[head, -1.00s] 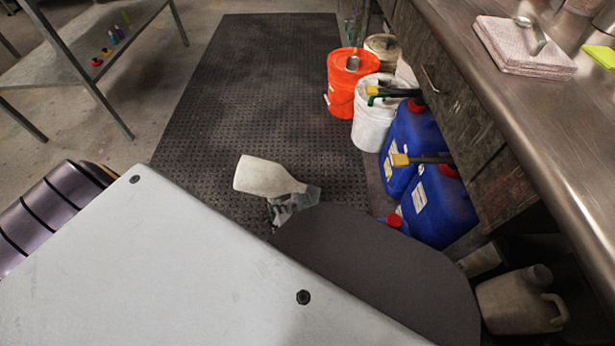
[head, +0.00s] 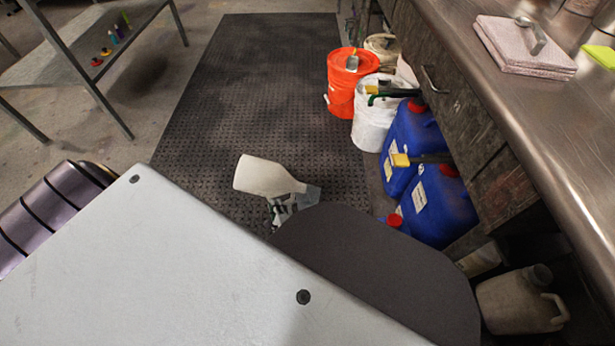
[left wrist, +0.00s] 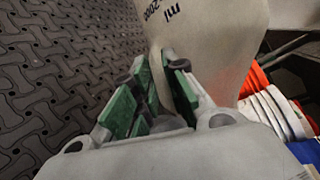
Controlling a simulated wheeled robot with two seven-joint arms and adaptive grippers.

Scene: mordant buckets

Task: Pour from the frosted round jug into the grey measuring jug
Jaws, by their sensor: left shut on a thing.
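In the left wrist view the gripper's green-padded fingers (left wrist: 160,95) are shut on the jug; the gripped part is mostly hidden. I cannot make out a separate grey measuring jug. My right gripper is not in view.
An orange bucket (head: 350,95), a white bucket (head: 374,125) and blue canisters (head: 438,205) line the bench's foot at right. A beige jug with a handle (head: 515,303) stands at lower right. The metal bench top (head: 520,85) is above. The mat (head: 250,80) has free room.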

